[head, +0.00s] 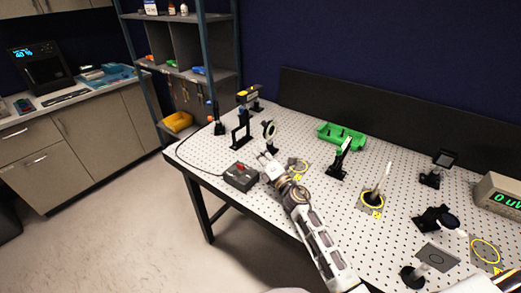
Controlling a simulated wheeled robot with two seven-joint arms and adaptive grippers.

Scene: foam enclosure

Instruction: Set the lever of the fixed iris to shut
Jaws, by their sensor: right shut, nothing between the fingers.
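The iris looks to be the small dark ring with a pale centre (269,129), upright on a short post on the perforated table (225,155). Its lever is too small to make out. My right gripper (264,157) is shut and empty, just below and in front of the iris post in the picture. I cannot tell whether it touches the iris or post. My left gripper is not in view.
A dark control box with a red button (240,176) sits left of my right gripper. A black mount (241,130) stands left of the iris. A green tray (341,137) and another post mount (341,158) are to the right. Several posts stand farther right.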

